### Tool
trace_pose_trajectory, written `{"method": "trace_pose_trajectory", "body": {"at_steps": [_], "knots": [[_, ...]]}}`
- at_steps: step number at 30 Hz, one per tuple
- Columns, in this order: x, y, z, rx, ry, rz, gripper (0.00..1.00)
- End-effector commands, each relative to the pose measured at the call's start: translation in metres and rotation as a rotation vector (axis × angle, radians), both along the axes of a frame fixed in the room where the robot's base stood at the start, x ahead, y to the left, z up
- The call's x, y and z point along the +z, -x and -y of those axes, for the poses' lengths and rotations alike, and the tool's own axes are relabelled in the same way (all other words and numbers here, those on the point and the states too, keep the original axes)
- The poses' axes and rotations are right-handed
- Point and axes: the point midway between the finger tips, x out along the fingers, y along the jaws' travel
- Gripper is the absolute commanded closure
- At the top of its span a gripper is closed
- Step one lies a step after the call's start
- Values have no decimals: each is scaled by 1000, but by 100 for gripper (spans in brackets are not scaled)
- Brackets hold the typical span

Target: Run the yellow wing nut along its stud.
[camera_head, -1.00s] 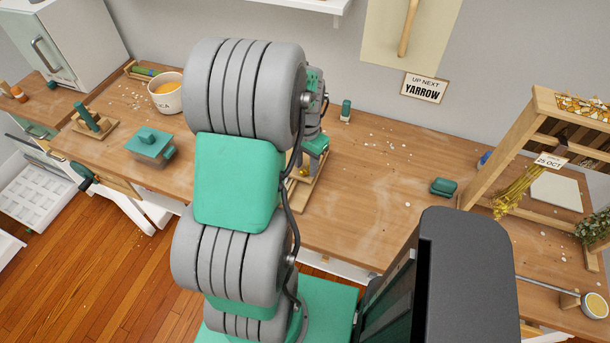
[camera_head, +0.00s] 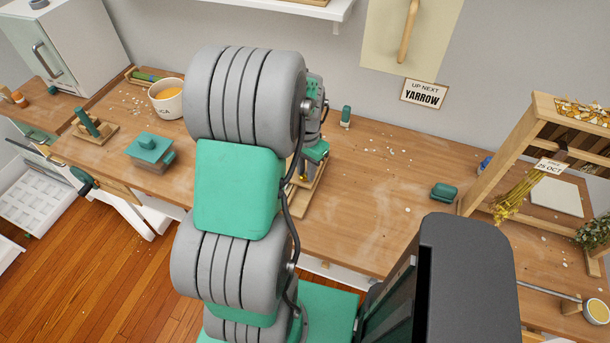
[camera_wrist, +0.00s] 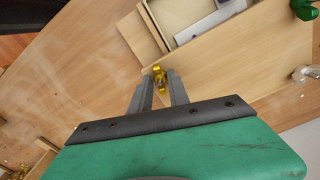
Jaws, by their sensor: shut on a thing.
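The yellow wing nut (camera_wrist: 159,77) shows in the wrist view between the two grey fingertips of my gripper (camera_wrist: 160,84). My gripper is shut on it. The stud cannot be made out; the fingers and the nut cover that spot. A light wooden board (camera_wrist: 235,55) lies around and beyond the nut. In the head view my arm hides most of this work, and only a wooden fixture edge (camera_head: 311,196) shows beside it, with a small yellow spot near the jaws.
A teal block (camera_head: 444,192) lies on the bench to the right. A white mug (camera_head: 166,106), a teal press-like box (camera_head: 150,152) and a small teal bottle (camera_head: 346,116) stand on the bench. A wooden rack (camera_head: 484,168) rises at the right. Bench between fixture and rack is mostly clear.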

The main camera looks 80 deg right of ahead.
Motion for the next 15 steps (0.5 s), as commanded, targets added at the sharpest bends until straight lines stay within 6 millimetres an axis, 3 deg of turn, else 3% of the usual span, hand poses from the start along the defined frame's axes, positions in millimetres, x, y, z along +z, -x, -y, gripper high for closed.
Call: {"method": "trace_pose_trajectory", "body": {"at_steps": [10, 15], "knots": [[0, 0, 0, 0, 0, 0, 53], [0, 0, 0, 0, 0, 0, 53]]}}
